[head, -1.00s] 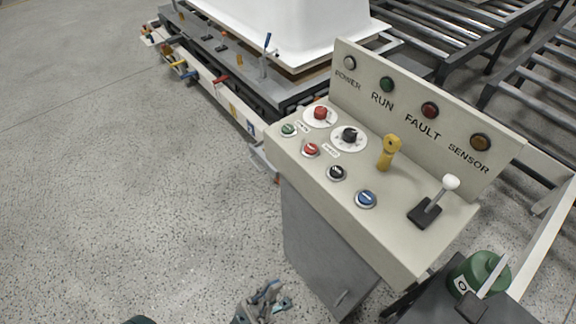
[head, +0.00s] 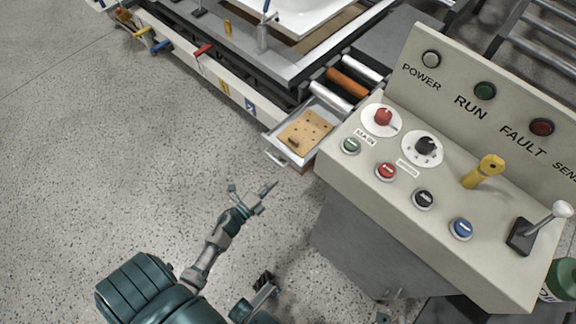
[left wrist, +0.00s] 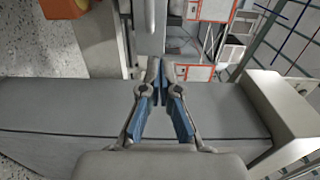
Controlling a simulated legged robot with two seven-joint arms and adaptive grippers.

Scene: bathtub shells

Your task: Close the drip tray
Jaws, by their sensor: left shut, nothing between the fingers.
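The drip tray (head: 314,107) is a shallow grey metal drawer. It sticks out from under the roller line, left of the control console. A brown, dark-spotted layer lies in it, and a handle (head: 276,159) is on its front. My left gripper (head: 268,190) is shut and empty, over the floor in front of the tray and apart from the handle. In the left wrist view its fingers (left wrist: 164,70) are together at the tips; I cannot make out the tray there. A dark gripper, seemingly my right one (head: 265,281), is low in the head view, partly hidden.
The control console (head: 345,235) with buttons, knobs and a yellow lever (head: 485,171) stands close to the tray's right. A frame with coloured handles (head: 203,49) and a white tub shell (head: 300,14) are behind. The floor at left is clear.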

